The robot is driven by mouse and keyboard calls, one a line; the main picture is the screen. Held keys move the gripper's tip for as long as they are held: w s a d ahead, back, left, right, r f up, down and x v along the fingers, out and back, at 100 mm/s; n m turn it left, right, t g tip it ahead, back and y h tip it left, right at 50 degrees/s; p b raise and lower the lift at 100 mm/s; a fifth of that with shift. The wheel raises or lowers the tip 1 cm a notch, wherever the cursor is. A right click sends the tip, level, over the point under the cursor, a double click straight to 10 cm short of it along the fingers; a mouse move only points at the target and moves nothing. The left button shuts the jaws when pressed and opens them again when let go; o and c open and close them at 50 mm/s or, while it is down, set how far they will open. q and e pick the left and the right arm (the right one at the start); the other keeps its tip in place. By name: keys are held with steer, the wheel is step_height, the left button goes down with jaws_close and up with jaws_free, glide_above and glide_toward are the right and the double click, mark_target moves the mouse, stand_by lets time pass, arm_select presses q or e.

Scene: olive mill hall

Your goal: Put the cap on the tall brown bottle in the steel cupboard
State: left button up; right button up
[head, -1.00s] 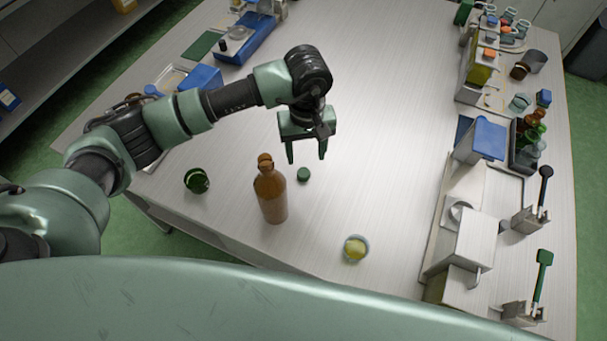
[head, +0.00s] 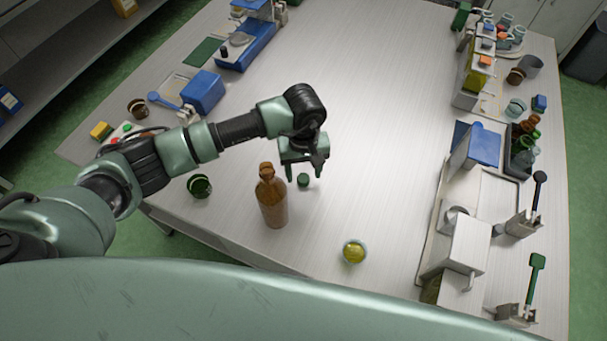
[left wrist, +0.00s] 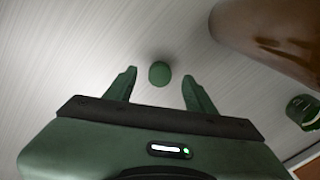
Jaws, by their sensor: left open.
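The tall brown bottle (head: 271,200) stands upright on the table, not in a cupboard. Part of it shows at the upper right of the left wrist view (left wrist: 275,32). A small round green cap (head: 303,180) lies on the table just right of the bottle. It also shows in the left wrist view (left wrist: 159,73), centred between and just beyond the fingertips. My left gripper (head: 304,172) is open and empty above the cap, pointing down. Its two fingers also show in the left wrist view (left wrist: 158,78). My right gripper is not in view.
A green glass (head: 199,186) stands left of the bottle, and a small bowl with yellow contents (head: 354,251) stands to its right. A blue box (head: 203,91) is at the left edge. Machines and a crate of bottles (head: 524,160) line the right side. The table's middle is clear.

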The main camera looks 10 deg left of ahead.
mark_target(304, 178)
arm_select(q)
steer(key=shift+f, duration=1)
jaws_close()
steer(key=shift+w+r, duration=0.1)
steer(key=shift+r, duration=0.5)
step_height(304, 178, up, 19)
steer(key=b, duration=0.4)
steer(key=shift+f, duration=0.1)
